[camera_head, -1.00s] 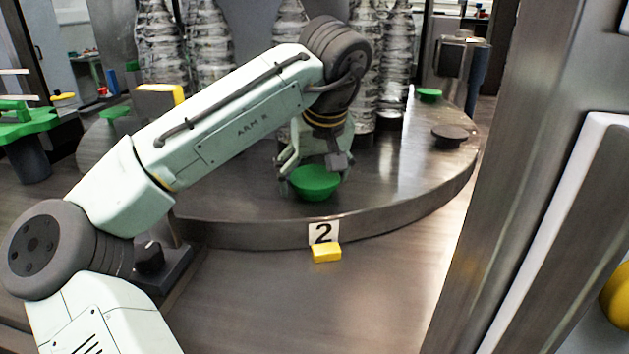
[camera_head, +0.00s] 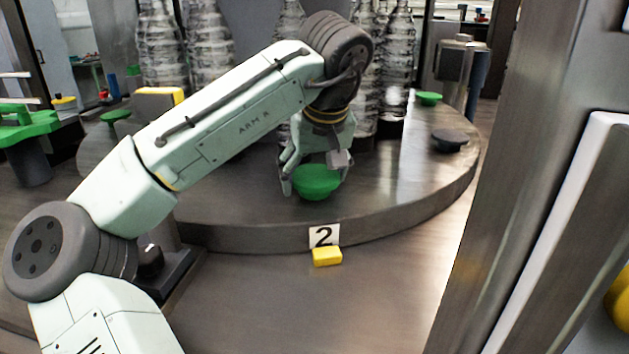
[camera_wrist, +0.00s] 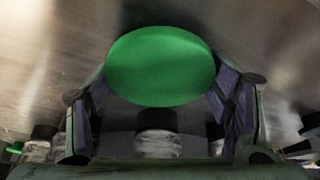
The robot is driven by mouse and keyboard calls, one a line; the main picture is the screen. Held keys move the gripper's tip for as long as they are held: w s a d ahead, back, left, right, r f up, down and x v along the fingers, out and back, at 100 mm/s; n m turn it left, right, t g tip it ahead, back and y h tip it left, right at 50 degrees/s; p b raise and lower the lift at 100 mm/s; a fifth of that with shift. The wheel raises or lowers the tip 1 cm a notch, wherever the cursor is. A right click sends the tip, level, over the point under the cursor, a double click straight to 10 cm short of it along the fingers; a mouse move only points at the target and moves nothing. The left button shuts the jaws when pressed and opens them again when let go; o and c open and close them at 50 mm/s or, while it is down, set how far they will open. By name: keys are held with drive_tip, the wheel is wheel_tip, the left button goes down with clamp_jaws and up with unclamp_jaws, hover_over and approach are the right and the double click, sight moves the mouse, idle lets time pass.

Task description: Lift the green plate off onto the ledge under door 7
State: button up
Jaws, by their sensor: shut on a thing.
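The green plate (camera_head: 316,184) is a shallow round dish near the front edge of the round steel table, above the label 2. My gripper (camera_head: 313,178) is shut on it, with fingers at its sides. In the wrist view the plate (camera_wrist: 160,66) shows as a green disc between the two dark finger pads of my gripper (camera_wrist: 160,88). I cannot tell whether the plate touches the table or hangs just above it. No door or ledge marked 7 shows; the only number I can read is 2 (camera_head: 324,236).
The round table (camera_head: 400,195) carries tall clear bottles (camera_head: 208,50) behind my gripper. A dark disc (camera_head: 449,137) and another green dish (camera_head: 428,98) lie to its right. A yellow block (camera_head: 327,257) sits below the label. A steel post (camera_head: 530,150) stands at right.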

drive_tip(key=shift+s+a+r+b, duration=0.1)
drive_tip(key=shift+s+r+b, duration=0.25)
drive_tip(key=shift+r, duration=0.3)
drive_tip(key=shift+s+a+r+b, duration=0.15)
drive_tip(key=shift+r+b, duration=0.25)
drive_tip(key=shift+r, duration=0.2)
drive_tip(key=s+a+r+b, duration=0.1)
drive_tip(key=s+a+b, duration=0.1)
drive_tip(key=s, duration=0.5)
drive_tip(key=s+a+r+b, duration=0.1)
drive_tip(key=s+a+b, duration=0.15)
drive_tip(key=s, duration=0.45)
wheel_tip(320, 180, up, 7)
drive_tip(key=p, duration=0.7)
drive_tip(key=shift+a+f+p, duration=0.15)
drive_tip(key=shift+a+p, duration=0.05)
drive_tip(key=shift+p, duration=0.2)
drive_tip(key=shift+f, duration=0.15)
